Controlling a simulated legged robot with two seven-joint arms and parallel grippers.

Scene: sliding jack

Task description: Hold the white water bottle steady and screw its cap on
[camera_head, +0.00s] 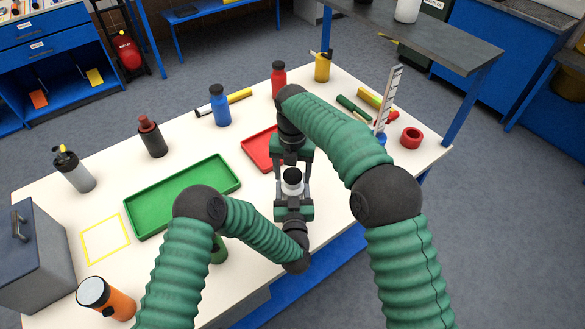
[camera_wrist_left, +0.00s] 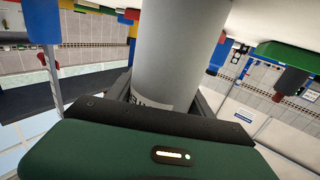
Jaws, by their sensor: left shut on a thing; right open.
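The white water bottle (camera_head: 292,188) stands near the front edge of the table in the head view, with a dark band near its white top. Its pale cylinder fills the middle of the left wrist view (camera_wrist_left: 180,50), which is upside down. My left gripper (camera_head: 293,199) is shut around the bottle's body from the near side. My right gripper (camera_head: 292,163) is open at the far side of the bottle's top, its fingers pointing towards it. I cannot tell whether the fingers touch the bottle, or whether the white top is the cap.
A green tray (camera_head: 183,195) lies to the left and a red tray (camera_head: 258,149) behind. A blue bottle (camera_head: 220,106), a red bottle (camera_head: 279,79) and a dark bottle (camera_head: 152,137) stand further back. A yellow square outline (camera_head: 105,239) marks clear table at the left.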

